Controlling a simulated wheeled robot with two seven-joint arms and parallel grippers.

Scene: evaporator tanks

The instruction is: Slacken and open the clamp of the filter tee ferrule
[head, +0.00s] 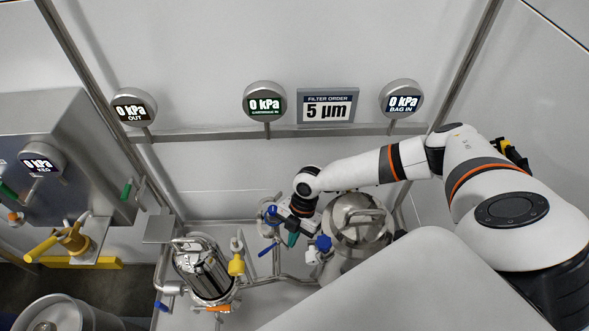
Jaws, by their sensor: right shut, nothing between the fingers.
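My right arm reaches in from the right, and my right gripper (280,214) is small and dark in this view, low at the middle. It is shut and empty, close beside a round metal pipe fitting (266,207) with a blue handle (269,249) below it. I cannot tell whether the gripper touches the fitting. The filter tee ferrule and its clamp cannot be made out for certain; the gripper and wrist partly cover this area. My left gripper is not in view.
A steel housing (204,268) stands left of the gripper, with a yellow valve handle (237,256) beside it. A lidded steel vessel (357,222) stands close on the right, near a blue knob (323,243). Gauges and a "5 µm" sign (327,107) hang on the back rail.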

